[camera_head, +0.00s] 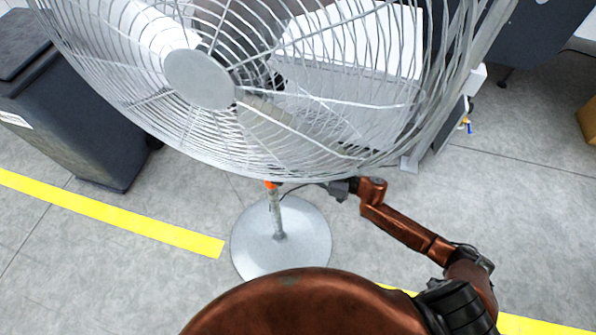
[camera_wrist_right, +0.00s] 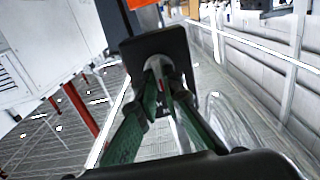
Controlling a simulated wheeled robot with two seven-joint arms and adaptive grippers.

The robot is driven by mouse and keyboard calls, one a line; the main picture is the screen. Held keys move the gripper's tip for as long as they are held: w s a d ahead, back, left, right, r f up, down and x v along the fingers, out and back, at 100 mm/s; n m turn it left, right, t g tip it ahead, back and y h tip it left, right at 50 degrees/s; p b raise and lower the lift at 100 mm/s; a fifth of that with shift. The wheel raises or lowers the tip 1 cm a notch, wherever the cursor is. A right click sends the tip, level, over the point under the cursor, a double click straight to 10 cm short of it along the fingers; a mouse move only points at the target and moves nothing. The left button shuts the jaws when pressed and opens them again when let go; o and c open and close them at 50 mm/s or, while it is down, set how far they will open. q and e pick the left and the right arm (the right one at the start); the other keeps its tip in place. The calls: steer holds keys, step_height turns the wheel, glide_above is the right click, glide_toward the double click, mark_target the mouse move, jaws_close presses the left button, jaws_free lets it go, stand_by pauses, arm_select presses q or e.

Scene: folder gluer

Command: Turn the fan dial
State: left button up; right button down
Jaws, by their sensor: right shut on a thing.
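The fan (camera_head: 198,79) is a large grey wire-cage pedestal fan, its round base (camera_head: 290,255) on the floor. My right gripper (camera_head: 338,188) reaches in from the right just below the cage. In the right wrist view, a dark box with the pale round fan dial (camera_wrist_right: 158,66) faces the camera. The two green-sided fingers of my right gripper (camera_wrist_right: 165,92) are closed around the dial, one on each side. In the head view the dial is not seen clearly. My left gripper is not in view.
A dark bin (camera_head: 75,110) stands at the left. Yellow floor tape (camera_head: 110,215) crosses the floor. White machine parts stand behind the fan. A thin cable runs beside the fan's pole (camera_head: 275,210). The floor right of the fan is mostly clear.

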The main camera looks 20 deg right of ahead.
steer(key=shift+n, duration=0.4)
steer(key=shift+s+f+n+p, duration=0.1)
steer(key=shift+n+p, duration=0.2)
steer(key=shift+n, duration=3.7)
steer(key=c, duration=2.1)
jaws_free()
steer(key=v, duration=1.2)
